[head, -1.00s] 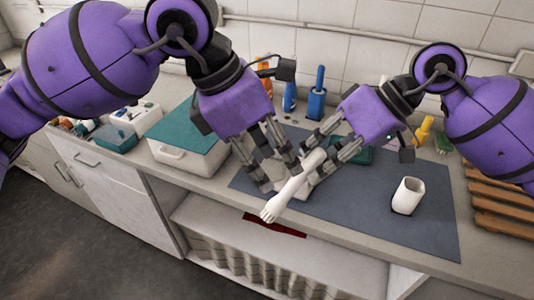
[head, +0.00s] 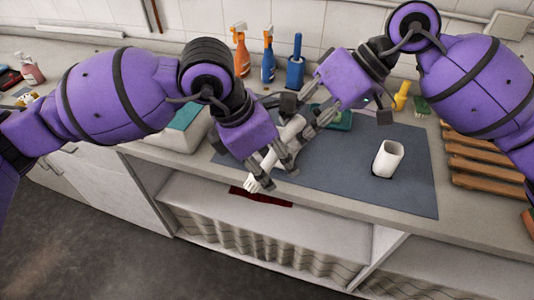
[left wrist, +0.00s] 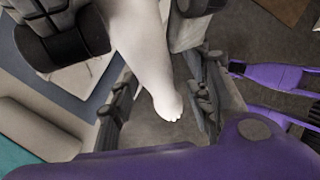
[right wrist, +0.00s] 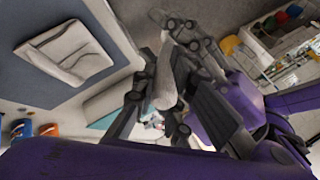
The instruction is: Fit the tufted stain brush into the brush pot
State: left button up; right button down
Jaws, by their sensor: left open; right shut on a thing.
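The tufted stain brush (head: 258,183) is white and slants down to the left above the mat's front edge, its white tufted end lowest. My right gripper (head: 303,126) is shut on its upper part. My left gripper (head: 272,172) is open, its fingers on either side of the brush's lower part. In the left wrist view the brush (left wrist: 142,45) runs between the open fingers; I cannot tell whether they touch it. The right wrist view also shows the brush (right wrist: 168,85). The brush pot (head: 388,160) is white, open-topped and upright on the mat, right of both grippers.
The grey mat (head: 345,190) has free room around the pot. A folded pale cloth (right wrist: 65,50) lies on it. Spray bottles (head: 268,55) and a blue holder with a brush (head: 296,65) stand at the wall. A wooden slatted rack (head: 480,165) is at the right.

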pick_arm(q)
grip_shut()
pick_arm(e)
jog(key=c, duration=1.6)
grip_release()
jog(key=shift+c, duration=0.2)
jog(key=shift+r, duration=0.1)
